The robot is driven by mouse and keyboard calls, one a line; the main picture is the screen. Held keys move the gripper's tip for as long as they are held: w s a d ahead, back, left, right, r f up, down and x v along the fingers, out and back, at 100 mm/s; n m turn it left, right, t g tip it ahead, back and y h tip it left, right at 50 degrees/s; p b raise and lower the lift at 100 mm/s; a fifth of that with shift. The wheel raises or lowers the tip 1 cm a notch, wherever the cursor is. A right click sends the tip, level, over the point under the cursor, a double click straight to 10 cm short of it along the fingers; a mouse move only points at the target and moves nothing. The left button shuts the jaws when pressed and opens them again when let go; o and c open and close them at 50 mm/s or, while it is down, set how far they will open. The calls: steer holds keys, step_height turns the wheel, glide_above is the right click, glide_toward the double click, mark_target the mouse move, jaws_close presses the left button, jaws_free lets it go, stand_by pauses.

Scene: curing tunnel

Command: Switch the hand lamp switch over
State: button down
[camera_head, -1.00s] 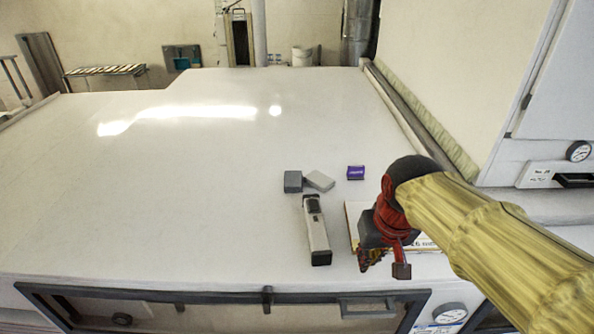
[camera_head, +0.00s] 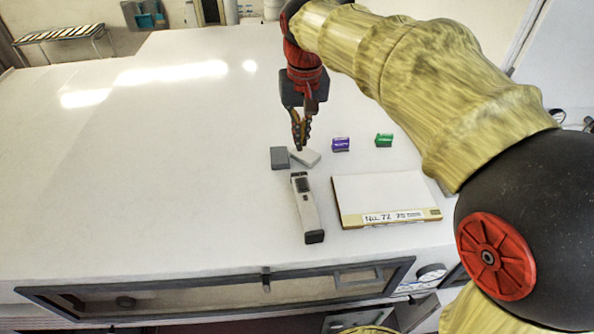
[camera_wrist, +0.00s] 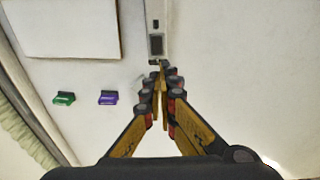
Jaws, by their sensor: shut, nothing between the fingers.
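The hand lamp (camera_head: 308,210) is a long pale body with dark ends, lying on the white surface. A dark switch patch (camera_head: 302,185) shows near its far end. In the wrist view part of the lamp (camera_wrist: 157,22) is at the top centre, with its dark patch (camera_wrist: 156,44) just beyond my fingertips. My gripper (camera_head: 300,146) points down past the lamp's far end, above or near two small blocks. Its fingers (camera_wrist: 161,68) are together and hold nothing. I cannot tell the exact height of the tips.
A dark grey block (camera_head: 280,158) and a light grey block (camera_head: 305,157) lie beyond the lamp. A purple block (camera_head: 341,144) and a green block (camera_head: 384,140) are to the right. A labelled white board (camera_head: 385,198) lies beside the lamp. The left surface is clear.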

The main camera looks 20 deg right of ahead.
mark_target(299, 179)
steer(key=shift+f, duration=0.15)
steer(key=f, duration=0.4)
steer(key=w+f+p, duration=0.1)
steer(key=f, duration=0.4)
steer(key=f+p, duration=0.1)
steer(key=f, duration=0.3)
steer(key=shift+w+d+f, duration=0.1)
steer(key=shift+w+f, duration=0.25)
